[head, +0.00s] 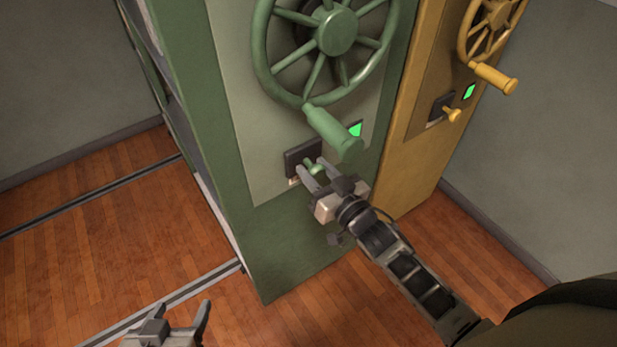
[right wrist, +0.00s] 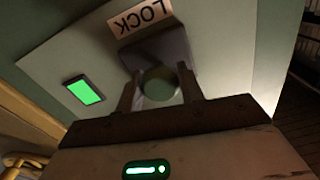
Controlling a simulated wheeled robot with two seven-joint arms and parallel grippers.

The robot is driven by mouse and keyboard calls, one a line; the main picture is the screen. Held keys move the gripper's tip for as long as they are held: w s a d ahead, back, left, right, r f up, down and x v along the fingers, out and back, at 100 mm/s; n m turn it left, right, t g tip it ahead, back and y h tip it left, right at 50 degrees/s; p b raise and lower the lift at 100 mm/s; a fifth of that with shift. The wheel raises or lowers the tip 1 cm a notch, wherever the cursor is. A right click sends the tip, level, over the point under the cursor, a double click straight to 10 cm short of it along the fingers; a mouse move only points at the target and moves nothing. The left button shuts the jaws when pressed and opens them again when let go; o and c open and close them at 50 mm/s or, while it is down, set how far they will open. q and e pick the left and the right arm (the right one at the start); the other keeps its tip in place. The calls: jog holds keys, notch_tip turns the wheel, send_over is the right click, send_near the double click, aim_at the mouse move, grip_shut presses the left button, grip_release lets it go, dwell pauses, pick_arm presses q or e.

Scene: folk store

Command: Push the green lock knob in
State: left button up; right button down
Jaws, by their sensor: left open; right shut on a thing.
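The green lock knob (head: 314,168) sticks out of a dark plate (head: 301,157) low on the green cabinet, below its handwheel. My right gripper (head: 312,172) is at the knob, with one finger on each side of it, shut on it. In the right wrist view the round knob (right wrist: 158,84) sits between the fingers, in front of the dark block under a "LOCK" label (right wrist: 141,17). How far the knob stands out is hard to tell. My left gripper (head: 181,316) is open and empty, low over the floor at the bottom left.
The green handwheel (head: 336,32) and its crank handle (head: 333,130) hang just above my right gripper. A lit green indicator (head: 355,129) is beside the plate. A yellow cabinet (head: 412,165) with its own yellow knob (head: 452,115) stands at the right. Floor rails run at left.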

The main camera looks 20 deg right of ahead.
jog(key=shift+w, duration=0.1)
jog(key=c, duration=0.9)
grip_release()
jog(key=shift+w, duration=0.1)
jog(key=v, duration=1.6)
jog(key=s+a+f+n+g+h, duration=0.1)
jog(key=s+a+f+g, duration=0.2)
jog(key=a+f+g, duration=0.2)
jog(key=shift+s+a+f+g, duration=0.15)
jog(key=shift+a+g, duration=0.7)
jog(key=shift+g, duration=0.05)
